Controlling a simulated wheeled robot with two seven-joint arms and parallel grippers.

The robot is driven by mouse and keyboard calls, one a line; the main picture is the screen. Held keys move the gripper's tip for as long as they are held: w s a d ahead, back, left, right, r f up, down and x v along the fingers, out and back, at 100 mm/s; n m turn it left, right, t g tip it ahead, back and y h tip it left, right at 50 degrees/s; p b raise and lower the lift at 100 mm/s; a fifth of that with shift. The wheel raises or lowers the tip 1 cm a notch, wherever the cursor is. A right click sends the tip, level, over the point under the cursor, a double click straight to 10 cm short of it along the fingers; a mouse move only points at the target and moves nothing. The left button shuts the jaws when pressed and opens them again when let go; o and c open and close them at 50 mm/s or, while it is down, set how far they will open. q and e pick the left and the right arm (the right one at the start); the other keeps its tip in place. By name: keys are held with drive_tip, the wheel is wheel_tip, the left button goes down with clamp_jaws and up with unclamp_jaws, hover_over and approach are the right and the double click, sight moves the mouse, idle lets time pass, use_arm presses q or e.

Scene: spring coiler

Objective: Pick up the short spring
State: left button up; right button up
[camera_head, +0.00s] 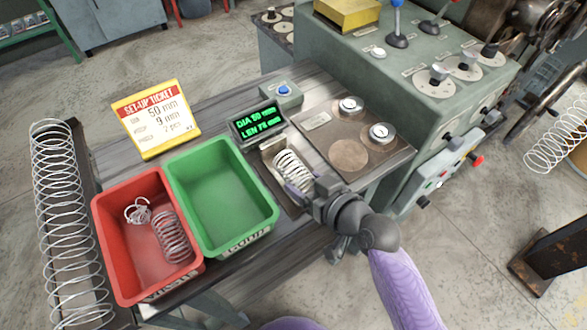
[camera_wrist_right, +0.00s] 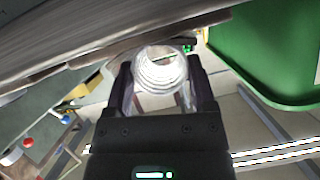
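A short, pale coil spring (camera_head: 291,167) lies in a narrow metal cradle beside the green-lit display. My right gripper (camera_head: 304,192) is at the spring's near end. In the right wrist view the spring (camera_wrist_right: 160,72) shows end-on between the two fingers of the right gripper (camera_wrist_right: 160,85). The fingers stand apart on either side of it, with little or no gap. I cannot tell whether they press on it. The spring appears to be still down in the cradle. My left gripper is not in view.
The display (camera_head: 258,121) reads DIA 50 mm, LEN 75 mm. An empty green bin (camera_head: 187,170) and a red bin (camera_head: 107,215) holding a coil and a tangled wire stand to the left. A yellow ticket (camera_head: 155,117) stands behind.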

drive_tip(key=c, duration=0.4)
wheel_tip(320, 180, up, 10)
drive_tip(key=p, duration=0.4)
drive_tip(key=shift+p, duration=0.3)
drive_tip(key=shift+c, duration=0.2)
